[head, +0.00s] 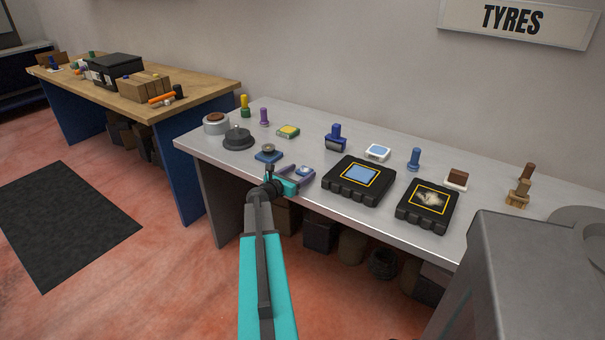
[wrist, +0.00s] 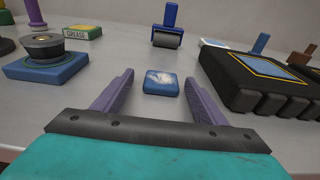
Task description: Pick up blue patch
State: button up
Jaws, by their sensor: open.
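The blue patch (wrist: 161,83) is a small blue block with a pale, whitish top, lying flat on the grey workbench. It also shows in the head view (head: 303,172), close to my gripper. My gripper (wrist: 158,98) is open, with its two purple fingers reaching forward on the left and right of the patch. The patch lies near and between the fingertips, and nothing is held. In the head view my gripper (head: 302,178) is at the bench's front edge. Whether the fingers touch the bench is not clear.
A black tyre-like block with a blue panel (head: 358,180) stands to the right. A blue-based dial (head: 268,153) stands to the left. A blue roller (head: 335,138) and a yellow-green grease tin (head: 288,131) are behind. The grey bench (head: 310,150) is clear just behind the patch.

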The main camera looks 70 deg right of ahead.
aim_at(300, 176)
dwell(0.5)
jog(key=c, duration=1.1)
jog(key=shift+c, duration=0.2)
jog(key=shift+r, duration=0.15)
jog(key=shift+r, duration=4.85)
